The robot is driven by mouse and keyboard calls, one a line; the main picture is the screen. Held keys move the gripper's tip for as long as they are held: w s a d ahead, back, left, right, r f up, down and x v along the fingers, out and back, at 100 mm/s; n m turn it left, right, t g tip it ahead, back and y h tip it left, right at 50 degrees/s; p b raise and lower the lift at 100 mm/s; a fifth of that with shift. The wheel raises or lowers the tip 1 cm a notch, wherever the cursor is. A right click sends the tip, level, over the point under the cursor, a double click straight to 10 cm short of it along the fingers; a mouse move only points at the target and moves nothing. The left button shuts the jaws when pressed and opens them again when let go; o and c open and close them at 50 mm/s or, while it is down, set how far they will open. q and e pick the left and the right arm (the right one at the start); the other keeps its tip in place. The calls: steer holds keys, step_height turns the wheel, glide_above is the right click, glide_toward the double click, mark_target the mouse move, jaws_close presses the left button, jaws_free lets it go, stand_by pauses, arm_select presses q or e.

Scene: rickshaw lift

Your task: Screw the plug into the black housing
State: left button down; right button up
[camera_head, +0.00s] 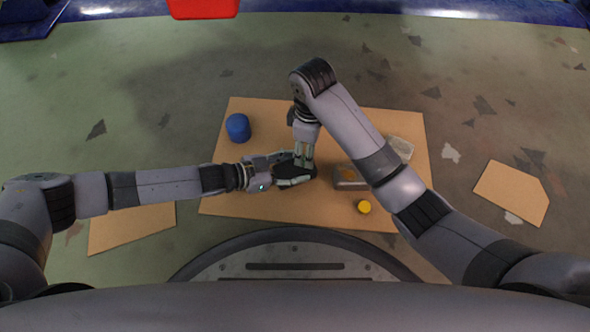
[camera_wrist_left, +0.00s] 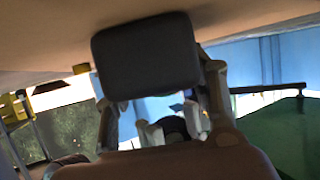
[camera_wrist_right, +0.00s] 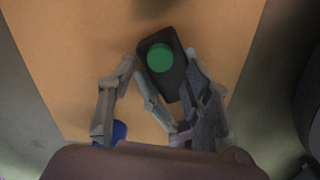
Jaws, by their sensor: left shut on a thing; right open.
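The black housing (camera_head: 308,172) is held by my left gripper (camera_head: 290,173) above the brown board. It fills the top middle of the left wrist view as a dark block (camera_wrist_left: 147,55), gripped between the left fingers. In the right wrist view the housing (camera_wrist_right: 179,85) has a round green disc, the plug (camera_wrist_right: 160,57), at its end. How deep the plug sits cannot be told. My right gripper (camera_head: 304,163) points down over the housing. Its open fingers (camera_wrist_right: 160,62) stand on either side of the plug, apparently apart from it. The plug is hidden in the head view.
On the brown board (camera_head: 225,205) stand a blue cylinder (camera_head: 238,127), a small yellow cylinder (camera_head: 364,206), a metal box (camera_head: 349,178) partly behind my right arm, and a pale container (camera_head: 400,147). Other brown panels (camera_head: 512,192) lie on the floor. A red object (camera_head: 203,8) is at the top.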

steer(key=shift+r, duration=0.2)
steer(key=shift+c, duration=0.3)
steer(key=shift+r, duration=0.25)
steer(key=shift+c, duration=0.6)
step_height(320, 180, up, 3)
steer(key=n, duration=0.3)
steer(key=shift+c, duration=0.4)
steer(key=shift+f, duration=4.05)
steer(key=shift+c, duration=0.5)
